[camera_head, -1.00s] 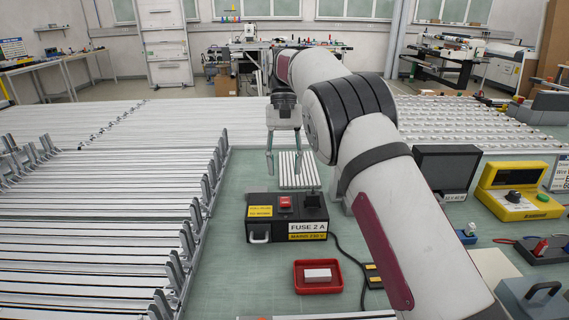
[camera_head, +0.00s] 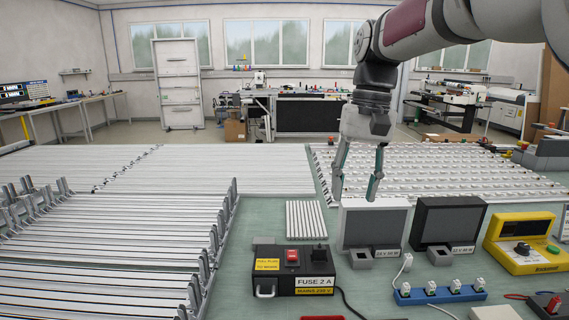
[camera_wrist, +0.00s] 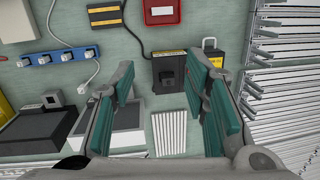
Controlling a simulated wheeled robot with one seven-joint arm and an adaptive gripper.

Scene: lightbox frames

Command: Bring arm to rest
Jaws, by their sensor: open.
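My gripper (camera_head: 357,172) hangs from my raised arm and points down, with its fingers apart and nothing between them. In the wrist view the open gripper (camera_wrist: 165,115) has teal finger pads on both sides. Between them, below, lie the black fuse box (camera_wrist: 168,73) and a ribbed white plate (camera_wrist: 170,132). The gripper touches nothing that I can see.
The fuse box (camera_head: 292,272) stands at the front middle. A dark box (camera_head: 448,222), a yellow device (camera_head: 520,243) and a blue socket strip (camera_head: 440,294) stand to the right. Metal rails (camera_head: 100,255) fill the left. A red tray (camera_wrist: 162,12) shows in the wrist view.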

